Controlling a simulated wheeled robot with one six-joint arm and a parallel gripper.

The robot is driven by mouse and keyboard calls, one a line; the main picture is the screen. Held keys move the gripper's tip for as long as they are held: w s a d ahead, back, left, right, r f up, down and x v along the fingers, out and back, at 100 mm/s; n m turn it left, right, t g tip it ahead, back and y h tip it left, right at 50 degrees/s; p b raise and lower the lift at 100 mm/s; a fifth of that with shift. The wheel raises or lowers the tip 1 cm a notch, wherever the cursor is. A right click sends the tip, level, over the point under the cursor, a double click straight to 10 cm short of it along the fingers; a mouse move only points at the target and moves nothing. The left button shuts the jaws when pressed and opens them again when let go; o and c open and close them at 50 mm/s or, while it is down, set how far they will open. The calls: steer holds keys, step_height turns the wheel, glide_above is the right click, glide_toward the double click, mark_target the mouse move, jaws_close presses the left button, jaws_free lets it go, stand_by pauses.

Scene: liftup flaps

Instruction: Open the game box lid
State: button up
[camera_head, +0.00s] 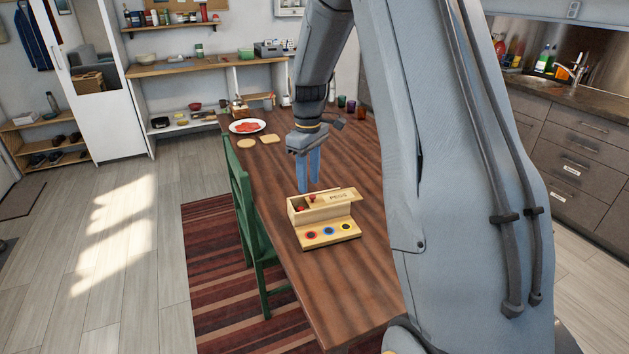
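The wooden game box (327,214) sits on the brown table. Its lid (341,197), with dark lettering, covers the right part of the top. The left part is uncovered, and small red pieces show there. The sloped front has red, blue and yellow ringed circles. My gripper (309,188) points down with its blue fingers just behind the box's left part, in the picture. Whether the fingers touch the box cannot be told. They look close together, and nothing is seen held; their gap is unclear.
The table (318,284) is bare in front of the box. A white plate (247,127) with red food and bread slices (270,139) lie farther back. A green chair (244,205) stands at the table's left edge. Cups (350,106) stand at the far end. My arm hides the table's right side.

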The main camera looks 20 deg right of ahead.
mark_target(313, 195)
steer(key=shift+n, duration=0.7)
steer(key=w+d, duration=0.1)
steer(key=w, duration=0.1)
steer(key=w+d+p, duration=0.1)
steer(key=w, duration=0.1)
steer(key=shift+d, duration=0.4)
steer(key=shift+w+d+f, duration=0.1)
step_height(313, 195, down, 8)
steer(key=p, duration=0.2)
steer(key=shift+r+p, duration=0.25)
steer(key=shift+p, duration=0.05)
jaws_close()
